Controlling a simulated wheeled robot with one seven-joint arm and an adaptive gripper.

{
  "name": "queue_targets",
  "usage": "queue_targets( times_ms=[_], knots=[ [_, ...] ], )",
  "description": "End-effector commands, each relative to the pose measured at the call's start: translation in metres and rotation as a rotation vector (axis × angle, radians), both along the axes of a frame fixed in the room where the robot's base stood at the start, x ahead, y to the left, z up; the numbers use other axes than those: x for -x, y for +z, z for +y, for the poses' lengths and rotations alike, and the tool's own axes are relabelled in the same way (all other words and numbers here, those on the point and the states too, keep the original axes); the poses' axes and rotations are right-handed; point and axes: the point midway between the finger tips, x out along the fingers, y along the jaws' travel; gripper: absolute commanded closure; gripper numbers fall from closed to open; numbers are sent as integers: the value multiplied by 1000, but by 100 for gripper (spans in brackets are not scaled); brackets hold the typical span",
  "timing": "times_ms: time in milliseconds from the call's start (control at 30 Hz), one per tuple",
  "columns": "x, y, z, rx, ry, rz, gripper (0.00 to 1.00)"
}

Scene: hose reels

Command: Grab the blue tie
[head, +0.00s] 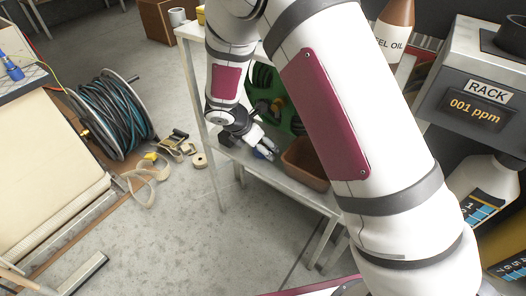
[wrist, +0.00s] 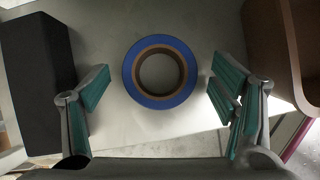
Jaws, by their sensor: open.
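A roll of blue tape (wrist: 131,71) with a brown cardboard core lies flat on a pale shelf in the wrist view, its ring facing up. No blue tie shows as such; this roll is the blue thing before my gripper. My gripper (wrist: 160,90) is open and empty, with one teal-padded finger on each side of the roll, apart from it. In the head view my gripper (head: 264,148) reaches down at the shelf of a white bench, and a bit of blue (head: 262,153) shows by its fingers.
A black box (wrist: 38,85) stands left of the roll and a brown bin (wrist: 277,60) stands right. The brown bin (head: 306,164) also shows in the head view. A green hose reel (head: 262,78) is behind. A cable reel (head: 110,115) and straps (head: 150,178) lie on the floor.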

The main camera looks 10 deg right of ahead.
Motion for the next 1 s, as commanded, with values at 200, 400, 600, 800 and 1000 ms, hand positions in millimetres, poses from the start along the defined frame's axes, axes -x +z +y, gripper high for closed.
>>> queue_targets(
  times_ms=[200,400,600,800,1000],
  knots=[
    [-2,-3,-2,-1,0,-1,21],
    [-2,-3,-2,-1,0,-1,55],
    [-1,-3,-2,-1,0,-1,72],
    [-1,-3,-2,0,-1,0,72],
    [1,3,0,0,0,-1,73]
  ],
)
